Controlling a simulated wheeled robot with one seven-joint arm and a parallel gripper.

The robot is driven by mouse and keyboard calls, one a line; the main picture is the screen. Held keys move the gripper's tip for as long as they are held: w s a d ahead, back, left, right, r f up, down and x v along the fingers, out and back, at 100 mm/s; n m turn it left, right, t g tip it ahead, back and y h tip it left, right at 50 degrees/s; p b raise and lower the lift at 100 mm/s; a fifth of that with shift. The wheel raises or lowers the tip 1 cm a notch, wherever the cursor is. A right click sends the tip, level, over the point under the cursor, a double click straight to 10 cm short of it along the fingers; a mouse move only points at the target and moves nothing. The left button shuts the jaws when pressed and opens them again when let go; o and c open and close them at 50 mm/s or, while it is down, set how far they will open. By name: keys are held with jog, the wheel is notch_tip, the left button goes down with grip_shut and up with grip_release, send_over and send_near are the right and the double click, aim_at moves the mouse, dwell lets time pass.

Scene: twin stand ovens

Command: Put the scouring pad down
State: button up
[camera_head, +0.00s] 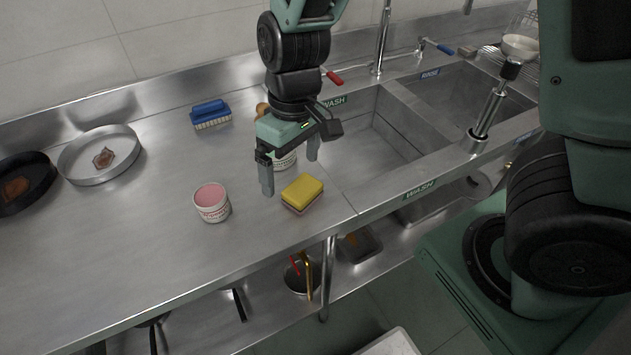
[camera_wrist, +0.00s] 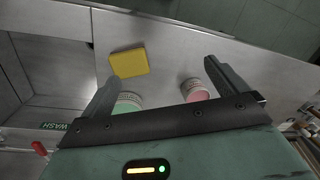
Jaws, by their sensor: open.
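The scouring pad (camera_head: 302,194), yellow on top with a darker layer below, lies flat on the steel counter (camera_head: 140,240) left of the wash sink. In the wrist view the pad (camera_wrist: 129,63) lies beyond the fingertips, apart from them. My gripper (camera_head: 290,172) is open and empty, above the counter just behind and left of the pad. Its two fingers (camera_wrist: 160,80) show spread in the wrist view. Nothing is between them at the pad's height that I can see.
A pink-topped tub (camera_head: 212,203) stands left of the pad. A second tub (camera_head: 284,160), green-topped in the wrist view (camera_wrist: 127,103), is partly hidden behind my gripper. A blue brush (camera_head: 211,114), a round pan (camera_head: 100,155) and a black skillet (camera_head: 24,183) sit farther left. The wash sink (camera_head: 375,140) is right.

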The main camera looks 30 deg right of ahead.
jog(key=s+a+r+n, duration=0.1)
jog(key=s+r, duration=0.3)
jog(key=s, duration=0.3)
jog(key=s+a+r+n, duration=0.1)
jog(key=s+r, duration=0.3)
jog(key=s, duration=0.3)
jog(key=shift+s+n+t+h, duration=0.3)
